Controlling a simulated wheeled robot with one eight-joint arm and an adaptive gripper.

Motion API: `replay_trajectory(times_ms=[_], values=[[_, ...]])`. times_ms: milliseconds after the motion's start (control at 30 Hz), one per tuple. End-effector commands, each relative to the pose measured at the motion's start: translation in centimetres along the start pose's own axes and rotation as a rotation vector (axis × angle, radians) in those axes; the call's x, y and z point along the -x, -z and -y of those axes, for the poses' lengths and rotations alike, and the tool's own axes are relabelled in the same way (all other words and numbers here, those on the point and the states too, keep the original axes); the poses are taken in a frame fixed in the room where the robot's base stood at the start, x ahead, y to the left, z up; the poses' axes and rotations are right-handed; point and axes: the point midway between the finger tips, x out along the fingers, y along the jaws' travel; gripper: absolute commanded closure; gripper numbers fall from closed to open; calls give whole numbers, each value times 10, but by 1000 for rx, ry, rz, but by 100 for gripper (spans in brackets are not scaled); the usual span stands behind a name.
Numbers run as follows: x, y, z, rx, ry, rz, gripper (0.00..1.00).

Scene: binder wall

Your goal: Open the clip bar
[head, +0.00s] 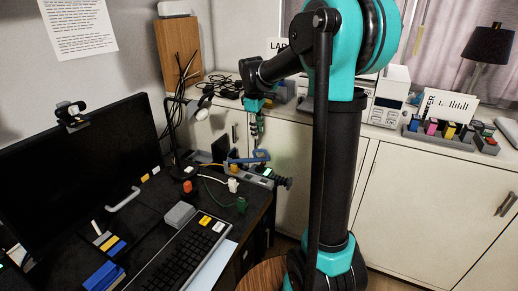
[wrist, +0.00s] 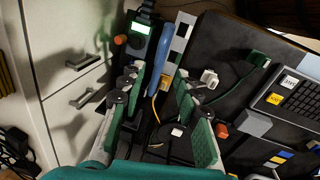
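A blue bar (head: 246,160), which looks like the clip bar, sits on a grey device (head: 262,180) at the desk's far right corner. The blue bar also shows in the wrist view (wrist: 159,60), running lengthwise beside a black unit with a lit green display (wrist: 136,36). My gripper (head: 256,132) points down just above the bar in the head view. In the wrist view my gripper (wrist: 157,84) has its green-padded fingers spread apart and holds nothing. The bar lies beyond and roughly between the fingertips. I cannot tell whether a finger touches it.
A white plug (head: 232,185), a green plug (head: 242,205) and loose cables lie near the device. A monitor (head: 85,165) and a keyboard (head: 180,255) take up the desk to the left. White cabinets (head: 425,195) stand behind and to the right.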

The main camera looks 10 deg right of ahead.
Motion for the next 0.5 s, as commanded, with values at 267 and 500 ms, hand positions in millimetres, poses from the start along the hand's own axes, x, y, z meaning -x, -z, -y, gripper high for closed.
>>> replay_trajectory(times_ms=[267, 500], values=[[-56, 0, 0, -1, 0, 0, 67], [-88, 0, 0, 0, 0, 0, 67]])
